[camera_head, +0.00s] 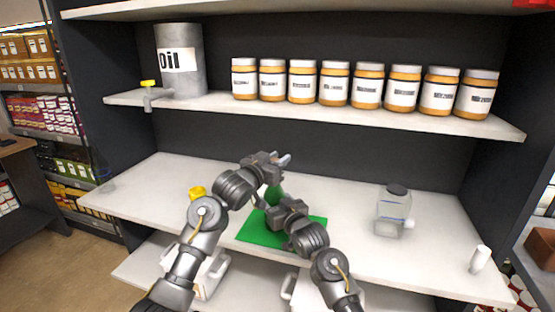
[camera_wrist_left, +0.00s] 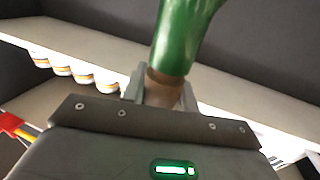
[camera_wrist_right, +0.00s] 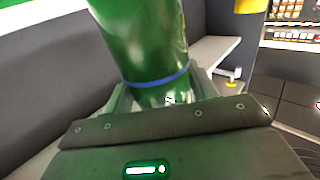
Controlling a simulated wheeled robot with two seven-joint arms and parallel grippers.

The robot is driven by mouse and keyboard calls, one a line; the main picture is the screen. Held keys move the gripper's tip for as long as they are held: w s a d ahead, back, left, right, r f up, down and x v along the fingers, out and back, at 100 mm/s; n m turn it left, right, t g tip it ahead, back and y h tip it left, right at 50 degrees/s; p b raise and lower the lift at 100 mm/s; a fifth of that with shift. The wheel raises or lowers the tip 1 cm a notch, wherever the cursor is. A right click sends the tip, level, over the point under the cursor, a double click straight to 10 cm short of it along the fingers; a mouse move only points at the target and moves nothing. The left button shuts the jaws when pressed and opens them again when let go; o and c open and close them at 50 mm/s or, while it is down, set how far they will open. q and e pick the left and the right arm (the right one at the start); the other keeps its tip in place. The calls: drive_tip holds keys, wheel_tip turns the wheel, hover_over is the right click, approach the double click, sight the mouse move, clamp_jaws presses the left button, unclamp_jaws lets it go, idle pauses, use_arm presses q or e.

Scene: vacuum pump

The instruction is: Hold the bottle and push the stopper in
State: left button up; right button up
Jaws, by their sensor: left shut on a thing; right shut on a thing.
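The green bottle (camera_head: 273,194) stands over the green mat, mostly hidden by my arms. My right gripper (camera_head: 274,212) is shut on the bottle's body; the right wrist view shows the green glass (camera_wrist_right: 140,45) with a blue band (camera_wrist_right: 158,80) between its fingers. My left gripper (camera_head: 276,164) is above, at the bottle's top. In the left wrist view its fingers are shut on a brown stopper (camera_wrist_left: 163,90), which meets the mouth of the green bottle neck (camera_wrist_left: 185,35). How deep the stopper sits cannot be told.
The green mat (camera_head: 258,235) lies on the white shelf. A clear container with a dark lid (camera_head: 393,212) and a small white cylinder (camera_head: 480,260) stand to the right. A yellow item (camera_head: 197,191) is behind my left arm. Jars (camera_head: 335,84) and an oil can (camera_head: 181,75) fill the upper shelf.

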use_arm(q)
drive_tip(key=shift+f, duration=0.6)
drive_tip(key=o, duration=1)
drive_tip(key=v, duration=1.2)
use_arm(e)
drive_tip(key=o, duration=1.2)
drive_tip(key=shift+o, duration=0.2)
